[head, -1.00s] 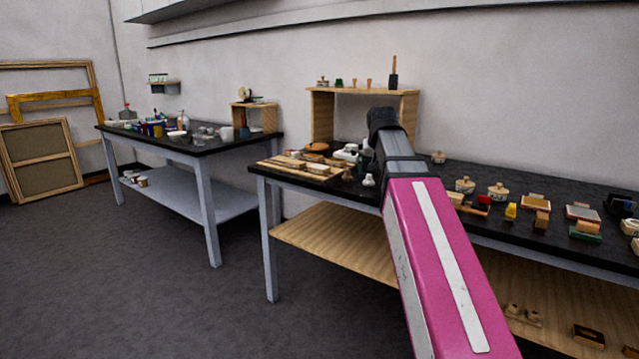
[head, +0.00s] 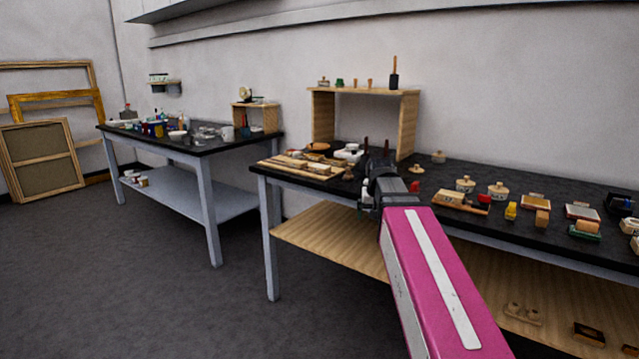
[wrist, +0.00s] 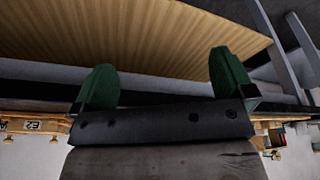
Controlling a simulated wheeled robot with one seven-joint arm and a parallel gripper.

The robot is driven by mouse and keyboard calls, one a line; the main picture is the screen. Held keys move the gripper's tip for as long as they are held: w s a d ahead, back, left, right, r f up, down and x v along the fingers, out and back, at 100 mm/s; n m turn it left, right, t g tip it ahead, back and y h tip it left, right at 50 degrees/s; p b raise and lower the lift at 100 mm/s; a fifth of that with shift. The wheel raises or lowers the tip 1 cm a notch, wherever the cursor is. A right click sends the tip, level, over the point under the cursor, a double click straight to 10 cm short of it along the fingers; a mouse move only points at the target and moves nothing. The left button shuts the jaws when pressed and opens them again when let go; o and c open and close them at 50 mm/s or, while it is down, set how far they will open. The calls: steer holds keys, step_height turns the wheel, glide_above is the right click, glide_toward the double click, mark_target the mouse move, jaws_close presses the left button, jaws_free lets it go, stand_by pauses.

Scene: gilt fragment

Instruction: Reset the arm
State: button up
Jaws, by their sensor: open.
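My pink arm reaches over the front edge of the nearer dark-topped table (head: 540,235) in the head view, and its dark wrist is beside that edge. My gripper (wrist: 165,76) shows in the wrist view with two green fingers spread wide apart. It is open, with nothing held between the fingers. The table's pale wooden lower shelf (wrist: 130,35) lies beyond the fingers in that view. In the head view my wrist hides part of the table edge, and the fingers are hard to make out.
Several lidded pots (head: 498,191), blocks and small trays crowd the tabletop right of my wrist. A wooden shelf unit (head: 408,125) stands behind it, and a wooden board (head: 300,167) lies left. A second table (head: 205,147) stands further left. The floor in front is clear.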

steer(key=s+f+g, duration=0.1)
steer(key=s+f, duration=0.4)
steer(key=f, duration=0.4)
steer(key=s+f+g, duration=0.1)
steer(key=s+f, duration=0.4)
steer(key=f, duration=0.5)
steer(key=s+f+n+g, duration=0.1)
steer(key=s+f, duration=0.3)
steer(key=f, duration=0.5)
steer(key=shift+s+d+f+y, duration=0.25)
steer(key=shift+s+f+y, duration=0.05)
steer(key=shift+s+f, duration=0.1)
